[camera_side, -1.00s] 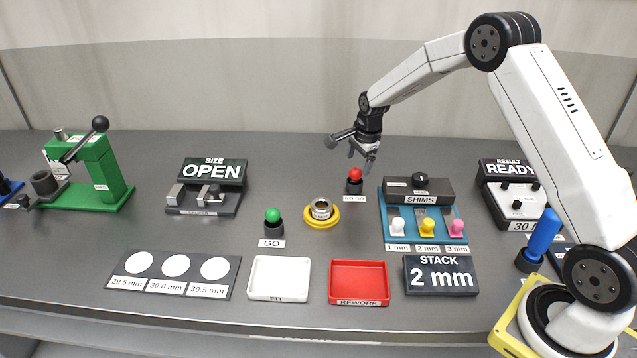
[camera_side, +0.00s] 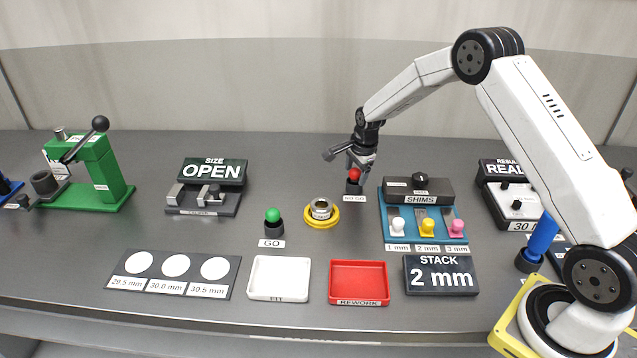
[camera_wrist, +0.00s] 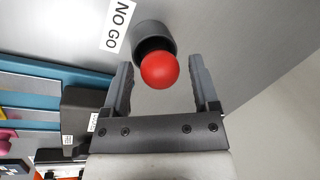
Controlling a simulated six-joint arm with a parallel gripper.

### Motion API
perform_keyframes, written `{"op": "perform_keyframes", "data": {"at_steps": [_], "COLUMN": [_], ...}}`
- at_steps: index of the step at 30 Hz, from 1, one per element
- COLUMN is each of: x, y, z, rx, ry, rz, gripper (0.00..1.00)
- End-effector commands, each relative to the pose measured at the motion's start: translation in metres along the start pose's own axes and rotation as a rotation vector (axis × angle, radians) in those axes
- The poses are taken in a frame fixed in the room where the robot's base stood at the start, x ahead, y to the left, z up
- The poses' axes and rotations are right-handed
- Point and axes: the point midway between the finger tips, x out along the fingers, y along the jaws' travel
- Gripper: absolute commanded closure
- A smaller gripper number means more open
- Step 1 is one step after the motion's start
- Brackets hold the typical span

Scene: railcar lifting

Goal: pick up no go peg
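The no go peg shows as a red ball knob (camera_side: 354,174) in a dark cup-shaped holder (camera_side: 354,188) at the middle back of the table, above its NO GO label. In the wrist view the red knob (camera_wrist: 159,70) lies between the two fingers, with the dark holder (camera_wrist: 154,37) just beyond it. My gripper (camera_side: 358,168) is right at the knob from above. In the wrist view my gripper (camera_wrist: 160,78) is open, with a gap between each finger and the knob. The peg's shaft is hidden in the holder.
The shims box (camera_side: 419,190) with its blue tray stands close on the right. A yellow ring stand (camera_side: 322,221) with a metal ring is at front left, and the green-knobbed GO peg (camera_side: 273,220) farther left. White (camera_side: 279,294) and red (camera_side: 344,268) trays lie in front.

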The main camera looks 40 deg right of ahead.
Motion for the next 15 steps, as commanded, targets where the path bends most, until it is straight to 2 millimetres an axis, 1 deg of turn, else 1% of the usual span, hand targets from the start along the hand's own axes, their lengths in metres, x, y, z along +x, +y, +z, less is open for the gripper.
{"op": "perform_keyframes", "data": {"at_steps": [1,2,3,5,6,7,15], "x": [-0.0001,-0.0001,-0.0001,-0.0001,-0.0001,-0.0001,-0.0004], "y": [0.0000,0.0000,0.0000,0.0000,0.0000,0.0000,-0.0004], "z": [0.0000,0.0000,0.0000,0.0000,0.0000,0.0000,0.0000], "rx": [0.000,0.000,0.000,0.000,0.000,0.000,0.000], "ry": [0.000,0.000,0.000,0.000,0.000,0.000,0.000], "rz": [0.000,0.000,0.000,0.000,0.000,0.000,-0.001], "gripper": [0.42,0.52,0.65,0.84,0.96,1.00,1.00]}}
